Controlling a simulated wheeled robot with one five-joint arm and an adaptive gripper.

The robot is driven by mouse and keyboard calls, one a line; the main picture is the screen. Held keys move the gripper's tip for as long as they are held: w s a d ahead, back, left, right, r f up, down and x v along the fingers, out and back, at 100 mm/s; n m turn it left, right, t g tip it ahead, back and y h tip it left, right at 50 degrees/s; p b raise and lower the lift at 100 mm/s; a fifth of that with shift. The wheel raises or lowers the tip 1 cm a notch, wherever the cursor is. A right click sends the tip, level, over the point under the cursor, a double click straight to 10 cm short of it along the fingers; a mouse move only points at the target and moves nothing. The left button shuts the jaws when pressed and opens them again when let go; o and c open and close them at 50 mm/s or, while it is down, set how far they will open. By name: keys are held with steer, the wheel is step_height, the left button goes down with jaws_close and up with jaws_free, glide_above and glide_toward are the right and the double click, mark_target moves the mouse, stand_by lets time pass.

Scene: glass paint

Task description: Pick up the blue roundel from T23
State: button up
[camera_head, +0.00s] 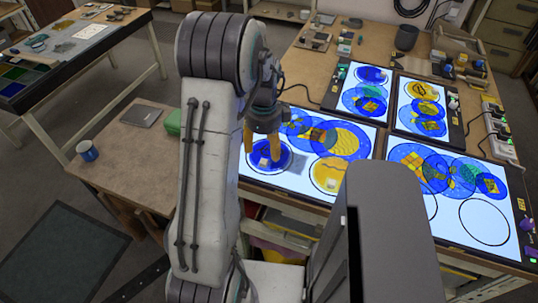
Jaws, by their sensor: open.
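A blue roundel (284,158) lies on the near left light panel (334,205), with a small pale patch at its middle. My gripper (261,150) is over the left part of this roundel, with its orange fingers apart and pointing down. Nothing shows between the fingers. I cannot tell whether the fingertips touch the roundel. Other blue roundels lie on the far left panel (371,75) and the near right panel (492,186). No T23 label is readable in this view. My arm hides the panel's left edge.
Two more light panels stand behind. Tools and small pots line the far table.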

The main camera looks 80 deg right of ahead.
mark_target(263, 162)
steer(key=shift+w+a+f+p, duration=0.15)
steer(key=shift+f+p, duration=0.25)
steer(key=shift+f, duration=1.4)
steer(key=shift+w+a+f+p, duration=0.1)
steer(key=shift+f+p, duration=0.25)
steer(key=shift+f, duration=1.45)
steer(key=shift+c, duration=0.3)
jaws_close()
